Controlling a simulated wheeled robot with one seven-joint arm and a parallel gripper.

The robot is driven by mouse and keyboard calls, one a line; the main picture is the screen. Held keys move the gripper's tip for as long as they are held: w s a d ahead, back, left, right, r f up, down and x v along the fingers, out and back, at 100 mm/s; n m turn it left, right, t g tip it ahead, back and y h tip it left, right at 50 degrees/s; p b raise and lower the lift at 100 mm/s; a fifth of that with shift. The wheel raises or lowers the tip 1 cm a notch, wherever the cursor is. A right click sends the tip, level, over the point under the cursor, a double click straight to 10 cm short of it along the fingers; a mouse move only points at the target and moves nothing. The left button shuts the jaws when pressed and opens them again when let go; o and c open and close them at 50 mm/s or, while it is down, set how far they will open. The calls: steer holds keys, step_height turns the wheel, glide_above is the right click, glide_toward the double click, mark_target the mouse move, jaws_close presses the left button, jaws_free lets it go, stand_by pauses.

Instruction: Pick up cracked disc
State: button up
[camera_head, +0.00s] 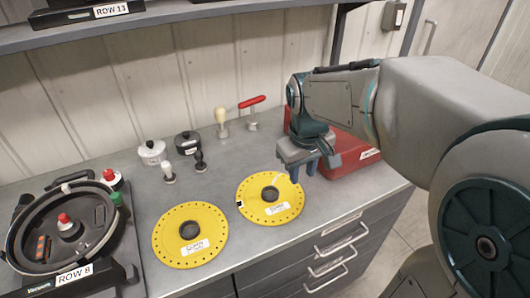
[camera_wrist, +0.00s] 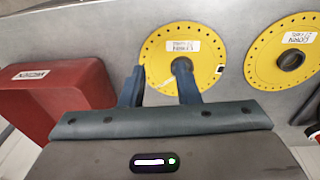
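Two yellow seed discs with holed rims lie flat on the grey bench. The right disc (camera_head: 258,210) has a dark notch at its left edge and a pale line near its upper right, perhaps a crack. It is in the middle of the wrist view (camera_wrist: 205,50), with the dark mark on its right. The left disc (camera_head: 176,250) shows no clear damage; it is at the right of the wrist view (camera_wrist: 262,62). My gripper (camera_head: 303,176) is open and empty, above the right disc's upper right edge. Its fingers (camera_wrist: 160,86) overlap this disc in the wrist view.
A red case (camera_head: 350,152) stands right of my gripper, also in the wrist view (camera_wrist: 60,90). A round black seed meter (camera_head: 22,258) is at the left. Knobs, weights and a red-handled clamp (camera_head: 252,112) stand at the back. A shelf (camera_head: 180,14) runs above.

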mark_target(275, 188)
steer(key=w+a+n+g+p, duration=0.1)
steer(key=w+a+n, duration=0.35)
steer(key=w, duration=0.45)
steer(key=shift+m, duration=0.25)
step_height(275, 188, down, 14)
steer(key=shift+a+f+p, duration=0.15)
steer(key=shift+f+p, duration=0.1)
steer(key=shift+p, duration=0.75)
jaws_close()
